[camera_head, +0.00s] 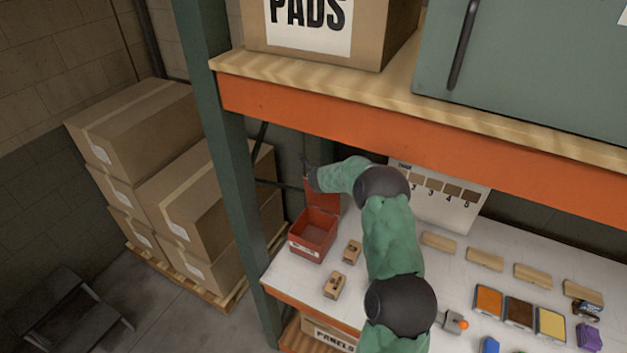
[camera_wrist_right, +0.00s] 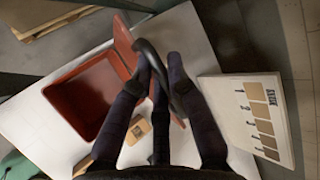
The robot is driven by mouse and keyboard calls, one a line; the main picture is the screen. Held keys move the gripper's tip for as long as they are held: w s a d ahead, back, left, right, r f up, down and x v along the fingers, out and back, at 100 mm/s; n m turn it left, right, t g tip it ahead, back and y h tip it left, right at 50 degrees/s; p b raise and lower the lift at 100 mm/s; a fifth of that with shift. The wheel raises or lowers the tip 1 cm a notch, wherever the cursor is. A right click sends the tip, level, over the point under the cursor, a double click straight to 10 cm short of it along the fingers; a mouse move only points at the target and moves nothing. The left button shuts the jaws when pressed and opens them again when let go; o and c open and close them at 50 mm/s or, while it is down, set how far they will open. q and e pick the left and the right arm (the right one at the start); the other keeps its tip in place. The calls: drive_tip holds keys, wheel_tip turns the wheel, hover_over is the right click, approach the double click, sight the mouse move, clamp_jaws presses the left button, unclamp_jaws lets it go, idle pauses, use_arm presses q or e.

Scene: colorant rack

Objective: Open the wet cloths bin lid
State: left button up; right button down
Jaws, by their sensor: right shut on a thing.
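The red wet cloths bin (camera_head: 314,231) stands at the left end of the white shelf top, and its inside shows from above. Its red lid (camera_head: 325,197) is raised, standing roughly upright at the bin's back edge. In the right wrist view the bin (camera_wrist_right: 85,95) is open at the left, with the lid (camera_wrist_right: 126,48) beside my fingers. My right gripper (camera_head: 312,179) is at the lid's top. The right wrist view shows my gripper (camera_wrist_right: 158,68) shut on a dark curved piece at the lid, apparently its handle. My left gripper is not in view.
Small wooden blocks (camera_head: 352,251) sit right of the bin. A sample card (camera_head: 437,197) stands behind my right arm. More blocks and coloured pads (camera_head: 488,300) lie to the right. A green post (camera_head: 232,160) and an orange upper beam (camera_head: 400,140) bound the space.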

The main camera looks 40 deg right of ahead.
drive_tip(key=shift+w+d+r, duration=0.15)
drive_tip(key=shift+w+r, duration=0.2)
drive_tip(key=shift+r, duration=0.1)
drive_tip(key=c, duration=1.2)
unclamp_jaws()
drive_tip(key=shift+c, duration=0.2)
drive_tip(key=shift+o, duration=0.3)
drive_tip(key=shift+a+f, duration=0.15)
drive_tip(key=shift+a, duration=0.1)
drive_tip(key=shift+s+d+f, duration=0.1)
drive_tip(key=shift+s, duration=0.1)
drive_tip(key=s+a+r, duration=0.3)
drive_tip(key=s+a, duration=0.6)
drive_tip(key=s, duration=0.3)
drive_tip(key=shift+s+a, duration=0.2)
drive_tip(key=shift+a, duration=0.15)
